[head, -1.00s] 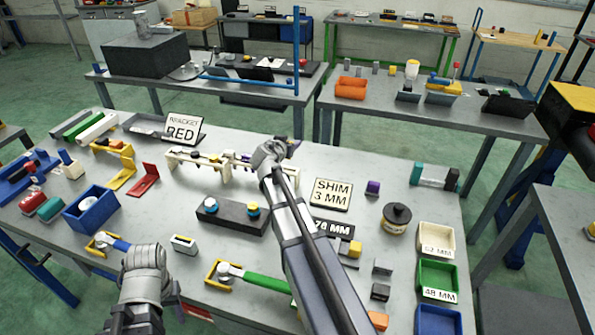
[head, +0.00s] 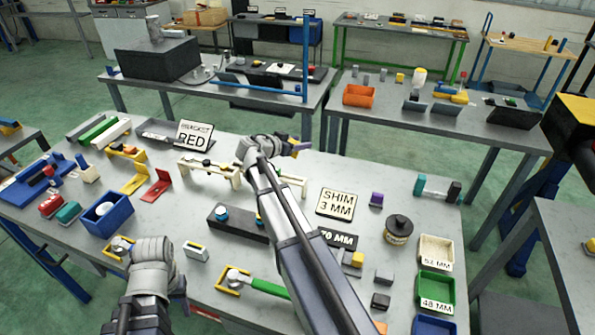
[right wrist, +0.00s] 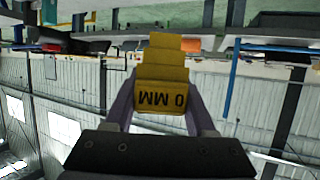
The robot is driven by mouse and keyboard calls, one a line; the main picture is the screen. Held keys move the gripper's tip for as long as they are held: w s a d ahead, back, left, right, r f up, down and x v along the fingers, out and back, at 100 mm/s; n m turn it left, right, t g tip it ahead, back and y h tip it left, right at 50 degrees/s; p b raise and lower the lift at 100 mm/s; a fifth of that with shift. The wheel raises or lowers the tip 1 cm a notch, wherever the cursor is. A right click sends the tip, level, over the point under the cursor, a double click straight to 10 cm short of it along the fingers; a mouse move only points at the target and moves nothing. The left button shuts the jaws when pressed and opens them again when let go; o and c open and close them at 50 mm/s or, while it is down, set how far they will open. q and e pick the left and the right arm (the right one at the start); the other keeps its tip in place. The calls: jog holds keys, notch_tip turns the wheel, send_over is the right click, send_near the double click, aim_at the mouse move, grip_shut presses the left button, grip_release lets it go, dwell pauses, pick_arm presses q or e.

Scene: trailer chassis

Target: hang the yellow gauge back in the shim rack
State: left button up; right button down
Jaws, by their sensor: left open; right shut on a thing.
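My right gripper (head: 292,145) is at the far side of the workbench, just above and behind the cream shim rack (head: 190,164). It is shut on the yellow gauge (right wrist: 160,80). In the right wrist view the gauge is a stepped yellow block between the two fingers, with upside-down black lettering ending in "0 MM". In the head view only a small part of it shows beside the wrist. My right arm hides the middle of the rack. My left gripper (head: 152,262) is low at the front left, open, with its fingertips hard to see.
A "SHIM 3 MM" sign (head: 337,203) stands right of the rack. A dark block with round knobs (head: 238,224) lies in front of it. A blue bin (head: 108,212), a yellow bracket (head: 133,180) and a red bracket (head: 158,188) are left.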

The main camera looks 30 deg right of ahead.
notch_tip(320, 180, down, 8)
jog(key=b, duration=0.6)
jog(key=shift+b, duration=0.35)
jog(key=shift+f+b, duration=0.55)
jog(key=shift+b, duration=0.1)
jog(key=shift+c, duration=1.2)
grip_release()
jog(key=shift+r, duration=0.1)
